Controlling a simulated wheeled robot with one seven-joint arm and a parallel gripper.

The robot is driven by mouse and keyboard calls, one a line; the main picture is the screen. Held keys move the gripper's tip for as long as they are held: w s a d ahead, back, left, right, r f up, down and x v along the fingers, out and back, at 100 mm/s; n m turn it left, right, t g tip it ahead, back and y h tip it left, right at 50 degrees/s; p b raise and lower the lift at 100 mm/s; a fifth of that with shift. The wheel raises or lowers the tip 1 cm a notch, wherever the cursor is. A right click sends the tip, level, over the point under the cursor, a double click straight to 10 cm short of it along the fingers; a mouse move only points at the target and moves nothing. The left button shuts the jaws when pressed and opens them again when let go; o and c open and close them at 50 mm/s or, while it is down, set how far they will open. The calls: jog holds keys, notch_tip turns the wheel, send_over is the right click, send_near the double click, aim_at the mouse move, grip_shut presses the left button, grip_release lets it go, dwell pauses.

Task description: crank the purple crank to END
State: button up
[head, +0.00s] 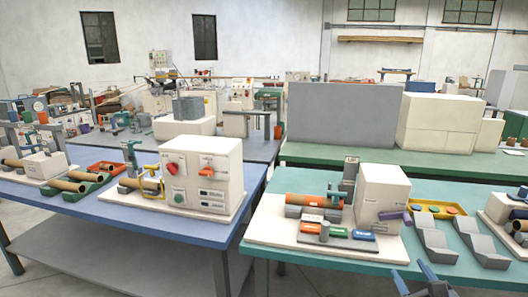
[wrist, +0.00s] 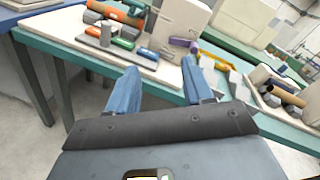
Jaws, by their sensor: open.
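Labels on the board are too small to read, so I cannot make out an END mark. My gripper (head: 418,281) is at the bottom edge of the head view, in front of the table and apart from the crank. In the wrist view its two blue fingers (wrist: 164,84) are spread with nothing between them.
Green, orange and blue labelled blocks (head: 338,232) sit on the machine's white base, below an orange roll (head: 308,200). Grey angled holders (head: 434,236) and a yellow tray (head: 436,208) stand right of the crank. A blue table (head: 110,207) is at left.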

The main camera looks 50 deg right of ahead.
jog(key=a+f+n+t+y+b, duration=0.1)
jog(key=a+f+n+y+b, duration=0.15)
jog(key=a+n, duration=0.6)
jog(key=a+f+n+t+y+b, duration=0.1)
jog(key=a+f+n+t+y, duration=0.15)
jog(key=a+n, duration=0.6)
jog(key=s+a+n+y+b, duration=0.2)
jog(key=s+a+n+y, duration=0.2)
jog(key=a+n, duration=0.3)
jog(key=s+a+n+y+b, duration=0.2)
jog(key=a+n, duration=0.6)
jog(key=n, duration=0.8)
jog(key=s+y, duration=0.2)
jog(key=s, duration=0.1)
jog(key=shift+a, duration=0.25)
jog(key=shift+t, duration=0.25)
